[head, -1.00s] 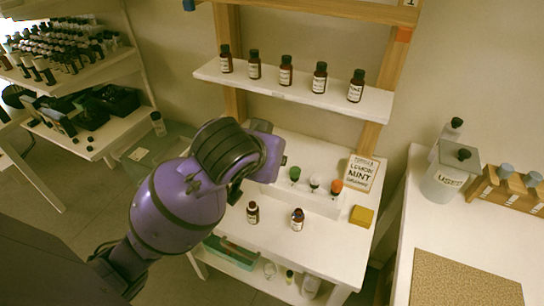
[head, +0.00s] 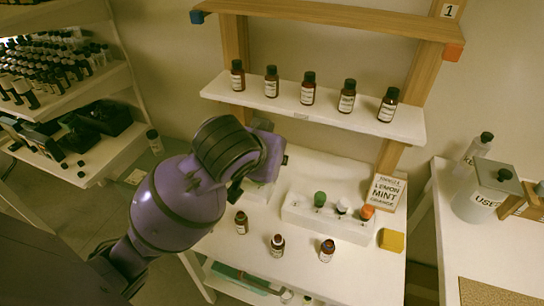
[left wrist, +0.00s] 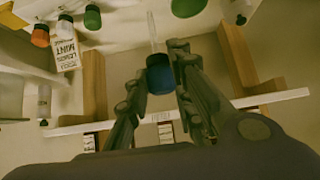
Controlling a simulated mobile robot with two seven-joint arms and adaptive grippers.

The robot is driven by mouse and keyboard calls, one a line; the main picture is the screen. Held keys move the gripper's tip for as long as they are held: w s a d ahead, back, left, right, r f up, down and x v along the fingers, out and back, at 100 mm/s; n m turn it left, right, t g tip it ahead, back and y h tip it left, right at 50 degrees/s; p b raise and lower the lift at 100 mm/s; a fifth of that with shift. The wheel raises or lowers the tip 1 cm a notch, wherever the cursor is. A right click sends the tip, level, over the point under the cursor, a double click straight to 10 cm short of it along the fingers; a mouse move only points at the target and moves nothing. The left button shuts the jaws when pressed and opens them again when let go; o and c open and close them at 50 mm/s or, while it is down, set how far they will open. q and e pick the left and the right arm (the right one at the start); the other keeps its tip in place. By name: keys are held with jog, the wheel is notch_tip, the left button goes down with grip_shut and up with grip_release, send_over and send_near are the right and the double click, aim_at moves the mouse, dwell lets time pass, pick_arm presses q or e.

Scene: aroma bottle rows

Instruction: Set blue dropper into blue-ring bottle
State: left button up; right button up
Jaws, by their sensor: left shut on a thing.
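My left gripper (left wrist: 160,63) is shut on the blue dropper (left wrist: 160,80) in the left wrist view. The fingers sit on both sides of its blue cap, and its clear glass tube points up in that picture. In the head view my left gripper (head: 236,190) is mostly hidden behind my purple arm, and the dropper does not show. The blue-ring bottle (head: 327,251), small and brown with a white label, stands upright on the white table, right of and apart from the gripper. My right gripper is not in view.
Two other brown bottles (head: 277,246) (head: 241,223) stand left of it. Behind, a white rack (head: 325,222) holds green (head: 320,199), white (head: 342,206) and orange (head: 367,211) droppers. A mint sign (head: 385,192) and yellow block (head: 391,240) are at the right. Several bottles line the shelf (head: 315,112).

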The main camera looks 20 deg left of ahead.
pick_arm(q)
jog(key=s+d+f+m+g+h+p, duration=0.1)
jog(key=s+d+m+g+h, duration=0.1)
jog(key=d+m, duration=0.4)
jog(key=s+d+f+m+g+h+p, duration=0.1)
jog(key=s+d+f+m+g+h, duration=0.1)
jog(key=d+m+h, duration=0.3)
jog(key=s+d, duration=0.1)
jog(key=d, duration=0.3)
jog(key=shift+s+d+m+g+h, duration=0.3)
jog(key=shift+d+m, duration=0.1)
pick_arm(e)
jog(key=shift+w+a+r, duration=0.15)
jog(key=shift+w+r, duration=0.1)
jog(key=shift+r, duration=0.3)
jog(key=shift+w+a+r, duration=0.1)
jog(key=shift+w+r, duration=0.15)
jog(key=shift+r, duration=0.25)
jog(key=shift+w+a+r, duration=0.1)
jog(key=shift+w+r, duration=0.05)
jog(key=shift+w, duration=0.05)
